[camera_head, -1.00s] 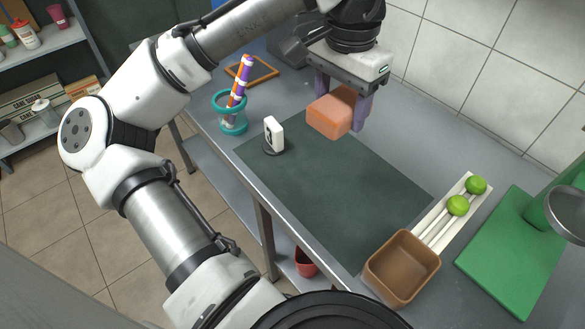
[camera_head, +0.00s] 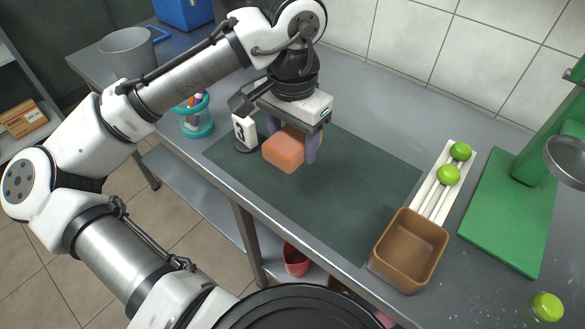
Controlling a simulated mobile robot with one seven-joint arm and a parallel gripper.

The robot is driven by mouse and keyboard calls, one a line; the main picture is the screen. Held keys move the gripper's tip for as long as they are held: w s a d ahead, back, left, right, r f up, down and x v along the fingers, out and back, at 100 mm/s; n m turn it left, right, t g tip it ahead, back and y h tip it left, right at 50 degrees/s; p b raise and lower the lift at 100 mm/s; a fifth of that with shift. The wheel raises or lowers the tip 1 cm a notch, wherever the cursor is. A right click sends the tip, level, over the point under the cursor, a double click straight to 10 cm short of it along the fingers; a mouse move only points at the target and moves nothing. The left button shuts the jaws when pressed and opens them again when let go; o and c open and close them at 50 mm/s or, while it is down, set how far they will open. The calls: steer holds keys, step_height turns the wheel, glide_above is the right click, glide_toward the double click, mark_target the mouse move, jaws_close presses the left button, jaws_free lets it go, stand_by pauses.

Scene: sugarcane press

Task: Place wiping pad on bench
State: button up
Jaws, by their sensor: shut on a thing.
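The wiping pad (camera_head: 286,152) is an orange block held between the purple fingers of my gripper (camera_head: 292,146). My gripper is shut on it and points down. The pad is over the far left part of the dark green mat on the bench (camera_head: 380,95). I cannot tell whether its underside touches the mat. Part of the pad is hidden behind the near finger.
A white block on a dark base (camera_head: 245,133) stands just left of the pad. A teal holder (camera_head: 197,120) is farther left. A brown box (camera_head: 408,252), a white tray (camera_head: 431,205) with green balls and a green board (camera_head: 508,210) are right. The mat's middle is clear.

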mark_target(292, 136)
step_height(292, 136, down, 8)
steer(key=shift+f+b, duration=0.2)
steer(key=shift+b, duration=0.1)
steer(key=shift+f, duration=0.2)
steer(key=o, duration=1)
steer(key=shift+c, duration=0.2)
steer(key=shift+r, duration=0.15)
step_height(292, 136, up, 12)
steer(key=shift+r+p, duration=0.1)
steer(key=shift+p, duration=0.45)
